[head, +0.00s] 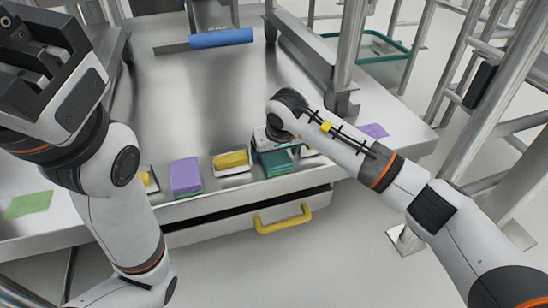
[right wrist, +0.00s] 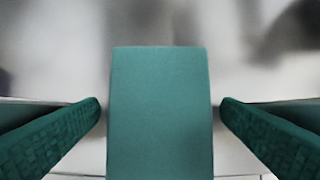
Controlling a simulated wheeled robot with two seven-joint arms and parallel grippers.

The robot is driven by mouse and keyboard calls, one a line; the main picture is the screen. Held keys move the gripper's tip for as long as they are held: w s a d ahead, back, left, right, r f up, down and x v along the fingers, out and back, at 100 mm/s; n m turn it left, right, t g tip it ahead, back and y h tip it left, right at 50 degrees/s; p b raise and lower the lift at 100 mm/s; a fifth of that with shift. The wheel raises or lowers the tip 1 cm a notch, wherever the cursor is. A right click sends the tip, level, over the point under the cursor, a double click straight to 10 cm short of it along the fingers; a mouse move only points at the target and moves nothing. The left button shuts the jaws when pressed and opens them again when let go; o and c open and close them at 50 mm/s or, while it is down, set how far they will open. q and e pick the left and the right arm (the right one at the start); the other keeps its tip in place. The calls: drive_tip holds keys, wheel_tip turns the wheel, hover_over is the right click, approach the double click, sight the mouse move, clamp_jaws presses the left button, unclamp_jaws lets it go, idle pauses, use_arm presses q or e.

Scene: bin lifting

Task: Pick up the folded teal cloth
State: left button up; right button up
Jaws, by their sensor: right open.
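The folded teal cloth (head: 277,165) lies near the front edge of the metal table in the head view, partly hidden by my right gripper (head: 270,145). In the right wrist view the teal cloth (right wrist: 160,115) fills the middle as a neat flat-topped block. My right gripper (right wrist: 160,106) is open, with one teal-padded finger on each side of the cloth. A gap shows between each fingertip and the cloth. Part of my left arm shows at the left of the head view, but I see no left fingertips.
A yellow piece in a white tray (head: 231,162) and a purple folded cloth (head: 186,177) stand left of the teal cloth. A yellow drawer handle (head: 283,218) is below the table edge. A blue roller (head: 221,38) lies at the back. The table's middle is clear.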

drive_tip(key=shift+f, duration=0.25)
idle(0.4)
drive_tip(key=c, duration=1.1)
